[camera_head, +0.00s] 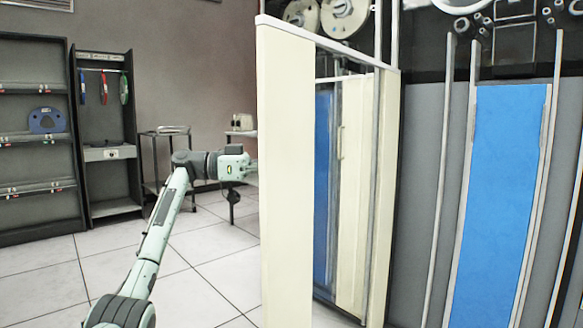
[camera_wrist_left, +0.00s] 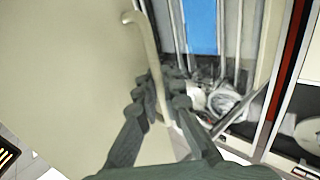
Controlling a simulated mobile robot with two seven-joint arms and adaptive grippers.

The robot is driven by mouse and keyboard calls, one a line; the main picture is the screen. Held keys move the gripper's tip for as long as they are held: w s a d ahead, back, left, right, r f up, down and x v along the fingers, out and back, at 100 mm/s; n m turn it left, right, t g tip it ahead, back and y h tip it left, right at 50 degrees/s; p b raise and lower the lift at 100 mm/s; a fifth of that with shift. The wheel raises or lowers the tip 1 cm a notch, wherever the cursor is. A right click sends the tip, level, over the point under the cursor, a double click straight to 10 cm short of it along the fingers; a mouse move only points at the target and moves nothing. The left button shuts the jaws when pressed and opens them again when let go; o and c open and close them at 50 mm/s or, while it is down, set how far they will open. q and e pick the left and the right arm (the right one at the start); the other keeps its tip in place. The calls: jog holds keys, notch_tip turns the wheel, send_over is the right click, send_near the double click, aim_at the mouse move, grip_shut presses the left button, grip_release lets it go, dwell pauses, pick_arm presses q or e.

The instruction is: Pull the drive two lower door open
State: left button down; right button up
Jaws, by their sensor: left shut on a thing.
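The cream lower door (camera_head: 285,180) stands swung out from the tape drive cabinet, with its edge toward the head camera. It fills the left of the left wrist view (camera_wrist_left: 70,80). Its curved cream handle (camera_wrist_left: 148,40) runs down between the fingers of my left gripper (camera_wrist_left: 160,92), which is shut on it. In the head view my left arm comes in from the left and its wrist meets the door's left side. The fingers and handle are hidden there behind the door. My right gripper is not in view.
The opened cabinet shows a blue panel (camera_head: 324,185) inside; the wrist view shows cables (camera_wrist_left: 215,100) at its bottom. Tape reels (camera_head: 345,15) sit above. Another drive with a blue front (camera_head: 500,190) stands at right. Shelves (camera_head: 35,140) and a cart stand at back left. Tiled floor left is clear.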

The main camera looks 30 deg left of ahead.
pick_arm(q)
jog(key=shift+f, duration=0.1)
jog(key=c, duration=1.9)
grip_release()
jog(key=shift+s, duration=0.1)
jog(key=shift+c, duration=0.2)
jog(key=shift+a, duration=0.1)
jog(key=v, duration=1.2)
